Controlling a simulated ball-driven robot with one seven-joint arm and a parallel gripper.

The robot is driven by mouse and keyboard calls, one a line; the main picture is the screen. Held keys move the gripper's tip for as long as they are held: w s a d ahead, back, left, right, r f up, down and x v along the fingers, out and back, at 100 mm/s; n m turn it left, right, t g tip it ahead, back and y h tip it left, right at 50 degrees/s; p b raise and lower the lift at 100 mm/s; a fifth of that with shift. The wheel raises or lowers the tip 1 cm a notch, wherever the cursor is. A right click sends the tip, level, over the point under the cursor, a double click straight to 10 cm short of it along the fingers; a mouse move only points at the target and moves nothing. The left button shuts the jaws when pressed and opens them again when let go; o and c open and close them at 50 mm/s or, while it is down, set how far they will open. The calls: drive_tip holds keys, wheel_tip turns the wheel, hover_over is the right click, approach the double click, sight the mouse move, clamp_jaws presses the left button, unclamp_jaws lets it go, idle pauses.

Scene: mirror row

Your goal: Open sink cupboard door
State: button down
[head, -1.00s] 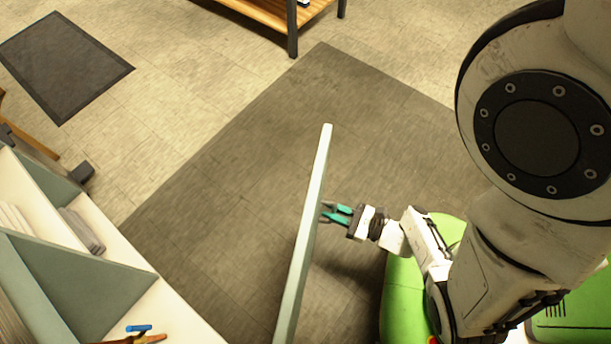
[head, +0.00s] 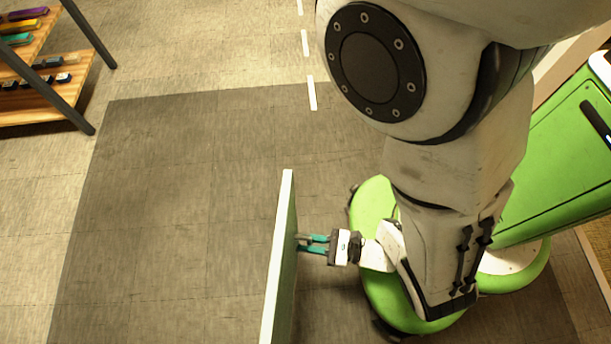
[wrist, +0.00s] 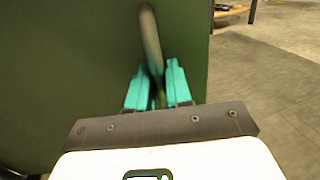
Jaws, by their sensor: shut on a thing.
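The sink cupboard door (head: 282,262) stands out as a pale green panel, seen nearly edge-on in the head view. Its dark green face (wrist: 70,70) fills the left of the wrist view. A bar handle (wrist: 151,42) runs up that face. My gripper (head: 303,243) is at the door's right side in the head view. In the wrist view its teal fingers (wrist: 158,90) are closed around the lower part of the handle. The cupboard itself is out of the head view now.
A dark floor mat (head: 190,190) with clear space lies left of and beyond the door. A wooden shelf rack (head: 45,75) with several small items stands at the upper left. A green cabinet-like body (head: 560,150) is at the right.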

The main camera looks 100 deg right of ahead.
drive_tip(key=shift+s+a, duration=0.15)
drive_tip(key=shift+s, duration=0.2)
drive_tip(key=c, duration=1.2)
unclamp_jaws()
